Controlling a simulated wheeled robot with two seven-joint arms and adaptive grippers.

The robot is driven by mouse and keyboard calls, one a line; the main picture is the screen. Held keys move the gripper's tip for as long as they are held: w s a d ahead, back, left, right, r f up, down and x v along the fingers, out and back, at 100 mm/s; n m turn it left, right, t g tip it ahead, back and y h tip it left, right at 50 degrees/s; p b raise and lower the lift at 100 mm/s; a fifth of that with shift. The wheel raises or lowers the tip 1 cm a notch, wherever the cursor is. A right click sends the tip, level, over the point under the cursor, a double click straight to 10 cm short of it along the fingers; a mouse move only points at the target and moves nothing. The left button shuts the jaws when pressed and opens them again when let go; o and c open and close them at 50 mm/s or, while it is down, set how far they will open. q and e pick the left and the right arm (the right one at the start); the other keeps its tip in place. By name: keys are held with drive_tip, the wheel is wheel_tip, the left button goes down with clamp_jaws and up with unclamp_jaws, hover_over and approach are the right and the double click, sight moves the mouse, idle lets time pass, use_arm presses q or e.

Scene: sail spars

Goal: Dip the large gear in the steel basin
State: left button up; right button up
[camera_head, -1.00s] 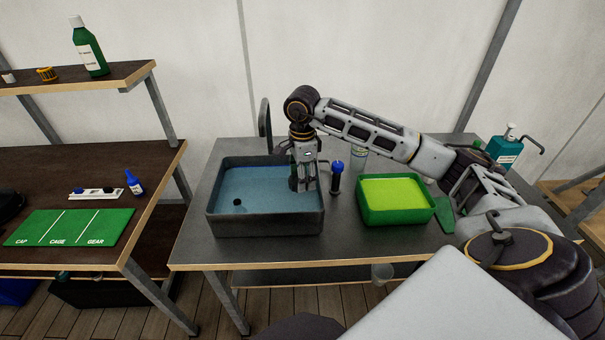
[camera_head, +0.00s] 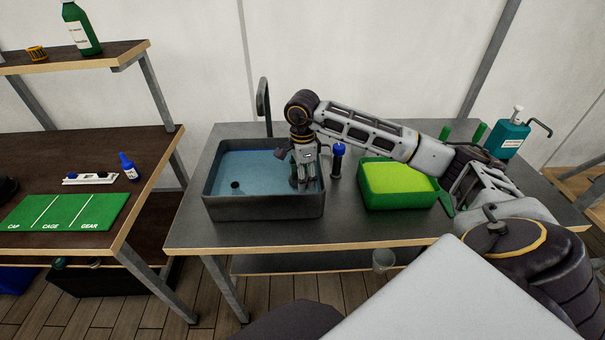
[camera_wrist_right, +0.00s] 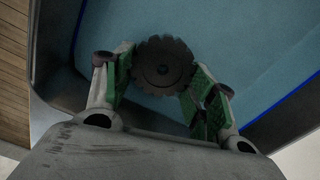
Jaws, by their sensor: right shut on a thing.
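The steel basin (camera_head: 265,208) is a dark grey tub of blue liquid on the middle table. My right gripper (camera_head: 305,183) points down over the basin's right part, its fingers within the rim. In the right wrist view my right gripper (camera_wrist_right: 158,80) is shut on the large gear (camera_wrist_right: 163,62), a dark toothed disc with a centre hole, held between green finger pads. Blue liquid lies behind the gear in that view. I cannot tell whether the gear touches the liquid. My left gripper is not in view.
A green tray of yellow-green liquid (camera_head: 398,185) and a blue-capped dark bottle (camera_head: 337,160) stand right of the basin. A tap (camera_head: 263,100) rises behind it. A teal pump bottle (camera_head: 507,138) stands at the back right. A green mat marked CAP, CAGE, GEAR (camera_head: 65,212) lies on the left table.

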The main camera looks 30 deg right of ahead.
drive_tip(key=shift+f+b, duration=0.4)
drive_tip(key=shift+f, duration=0.85)
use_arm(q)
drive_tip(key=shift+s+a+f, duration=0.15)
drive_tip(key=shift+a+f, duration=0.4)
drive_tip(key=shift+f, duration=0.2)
use_arm(e)
drive_tip(key=shift+s+d, duration=0.1)
drive_tip(key=shift+d, duration=0.1)
use_arm(q)
drive_tip(key=shift+b, duration=0.3)
use_arm(e)
drive_tip(key=shift+d, duration=0.1)
